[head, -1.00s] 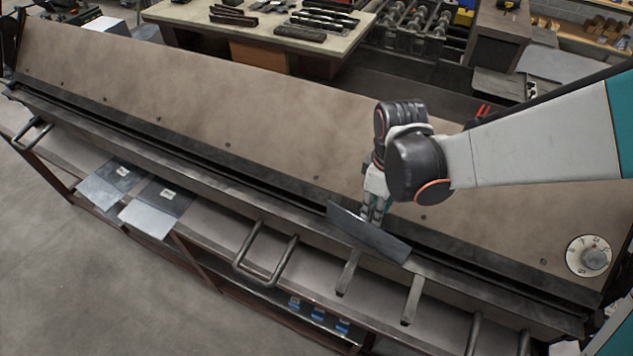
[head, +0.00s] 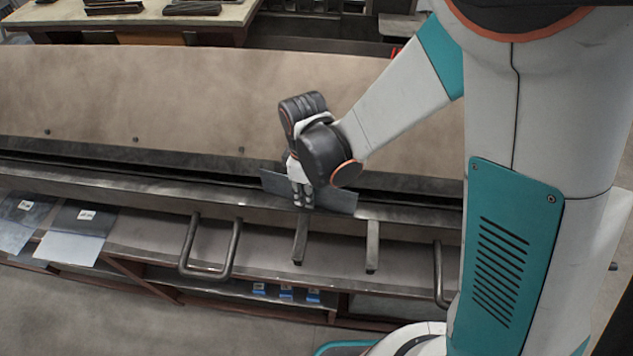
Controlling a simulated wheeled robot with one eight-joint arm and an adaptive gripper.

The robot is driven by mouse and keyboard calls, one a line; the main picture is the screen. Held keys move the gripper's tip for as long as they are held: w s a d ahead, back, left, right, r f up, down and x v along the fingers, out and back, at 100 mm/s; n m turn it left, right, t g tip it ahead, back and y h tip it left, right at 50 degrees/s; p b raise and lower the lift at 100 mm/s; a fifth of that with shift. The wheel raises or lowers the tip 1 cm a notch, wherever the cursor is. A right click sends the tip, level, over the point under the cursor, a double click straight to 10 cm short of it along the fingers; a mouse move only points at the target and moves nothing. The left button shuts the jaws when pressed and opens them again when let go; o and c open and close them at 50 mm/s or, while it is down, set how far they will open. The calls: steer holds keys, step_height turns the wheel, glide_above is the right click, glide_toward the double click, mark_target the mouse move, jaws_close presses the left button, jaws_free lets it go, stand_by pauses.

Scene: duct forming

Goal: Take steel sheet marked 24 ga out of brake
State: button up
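A thin dark grey steel sheet (head: 338,201) is at the front edge of the brake (head: 150,185), tilted, with its long side roughly along the brake's front. No 24 ga mark can be read on it from here. My gripper (head: 302,196) points down at the sheet's middle. Its fingers are closed on the sheet and cover part of it. I cannot tell whether the sheet's lower edge touches the brake.
Two more labelled sheets (head: 74,247) (head: 20,222) lie on the ledge at the left. Bent bar handles (head: 184,250) and two straight bars (head: 372,246) stick out in front. Blue-labelled items (head: 286,293) sit on the lower shelf. A bench (head: 60,18) with dark tooling stands behind.

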steer(key=shift+c, duration=0.6)
jaws_close()
steer(key=shift+r, duration=0.25)
